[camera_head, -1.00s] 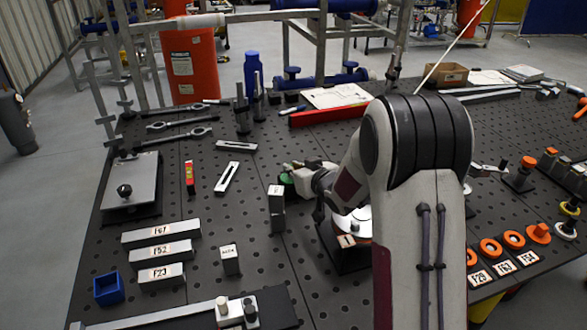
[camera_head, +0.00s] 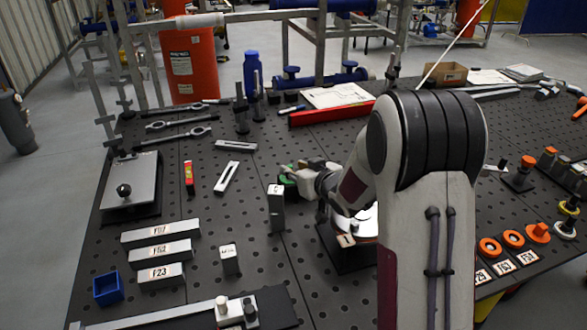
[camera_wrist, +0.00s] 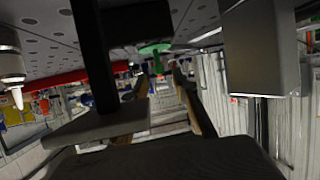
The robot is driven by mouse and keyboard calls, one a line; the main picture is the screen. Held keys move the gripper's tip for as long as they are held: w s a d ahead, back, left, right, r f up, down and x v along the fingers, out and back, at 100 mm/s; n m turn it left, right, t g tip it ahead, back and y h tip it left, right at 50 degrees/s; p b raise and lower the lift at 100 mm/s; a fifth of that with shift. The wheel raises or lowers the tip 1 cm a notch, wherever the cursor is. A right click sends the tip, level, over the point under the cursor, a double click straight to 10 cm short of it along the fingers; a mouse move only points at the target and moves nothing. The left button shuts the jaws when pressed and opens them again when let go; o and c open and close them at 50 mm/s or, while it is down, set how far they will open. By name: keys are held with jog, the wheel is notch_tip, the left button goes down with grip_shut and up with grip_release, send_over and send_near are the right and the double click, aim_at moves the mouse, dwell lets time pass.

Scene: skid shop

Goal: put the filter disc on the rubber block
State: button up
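My gripper (camera_head: 297,174) is low over the middle of the table, left of my arm. A small green round thing (camera_head: 287,180) lies beside the fingers in the head view; a green disc-like thing also shows past the fingertips in the wrist view (camera_wrist: 154,49). A pale round disc (camera_head: 364,222) on a dark base is partly hidden behind my arm. I cannot tell which is the filter disc. A dark upright block (camera_head: 276,208) stands left of my gripper; whether it is rubber is unclear.
Labelled metal bars (camera_head: 160,252) and a blue box (camera_head: 108,289) are at the left. A red bar (camera_head: 330,113) lies behind the gripper. Orange rings (camera_head: 490,247) lie at the right. A large grey block (camera_wrist: 262,50) is close in the wrist view.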

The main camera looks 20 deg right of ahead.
jog(key=shift+v, duration=2.8)
jog(key=s+r+h, duration=0.1)
jog(key=s+r, duration=0.1)
jog(key=s+r+g+h, duration=0.1)
jog(key=s, duration=0.1)
jog(key=s+d+r+m, duration=0.1)
jog(key=s+r, duration=0.1)
jog(key=shift+r+h, duration=0.3)
jog(key=shift+h, duration=0.1)
jog(key=s+a+r+g, duration=0.1)
jog(key=s+a+g, duration=0.2)
jog(key=s, duration=1.3)
jog(key=s+a+g, duration=0.3)
jog(key=s+a, duration=0.2)
jog(key=s, duration=1.2)
jog(key=shift+s+a+r+m+g+y, duration=0.2)
jog(key=shift+s+r+m+g+y, duration=0.1)
jog(key=shift+s+r+m+g, duration=0.1)
